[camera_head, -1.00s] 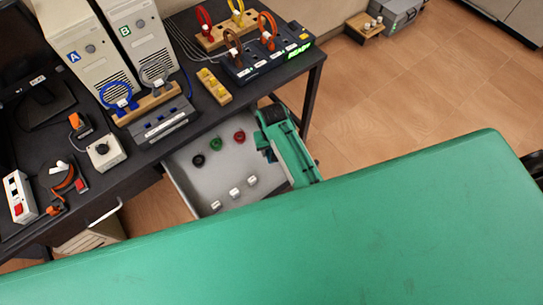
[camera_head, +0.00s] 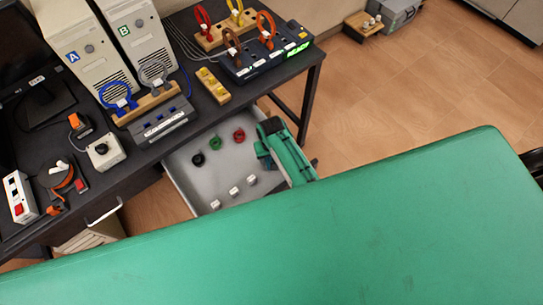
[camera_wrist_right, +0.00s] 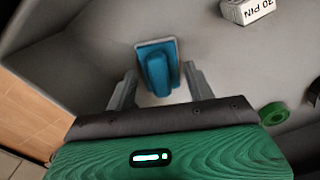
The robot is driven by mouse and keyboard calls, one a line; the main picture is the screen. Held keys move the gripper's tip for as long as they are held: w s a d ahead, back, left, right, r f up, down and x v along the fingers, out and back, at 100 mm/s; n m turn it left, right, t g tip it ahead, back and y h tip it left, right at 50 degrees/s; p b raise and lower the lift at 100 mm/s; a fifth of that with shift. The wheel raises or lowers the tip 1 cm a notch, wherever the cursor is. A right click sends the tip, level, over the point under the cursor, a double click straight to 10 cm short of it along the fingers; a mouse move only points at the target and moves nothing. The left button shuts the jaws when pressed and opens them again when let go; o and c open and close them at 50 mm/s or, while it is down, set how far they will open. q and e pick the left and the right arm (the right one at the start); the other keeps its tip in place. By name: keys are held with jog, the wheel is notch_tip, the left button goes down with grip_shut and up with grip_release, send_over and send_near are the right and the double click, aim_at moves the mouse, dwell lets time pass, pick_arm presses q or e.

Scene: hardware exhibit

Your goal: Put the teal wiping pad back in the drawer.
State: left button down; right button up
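The teal wiping pad (camera_wrist_right: 157,68) shows in the right wrist view, on the grey drawer floor, with a raised grip on its flat base. My right gripper (camera_wrist_right: 160,88) is open there, its fingers to either side of the pad with a gap to each. In the head view my right gripper (camera_head: 264,156) is over the right side of the open drawer (camera_head: 186,186); the pad is hidden there. My left gripper is not in view.
The drawer holds a black ring (camera_head: 198,160), a green ring (camera_head: 215,143), a red ring (camera_head: 239,135) and small white blocks (camera_head: 234,192). The dark desk (camera_head: 150,155) above carries two computer towers and cable racks.

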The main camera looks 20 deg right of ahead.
jog(key=shift+o, duration=0.9)
notch_tip(320, 180, up, 12)
jog(key=shift+b, duration=0.35)
jog(key=shift+r, duration=0.1)
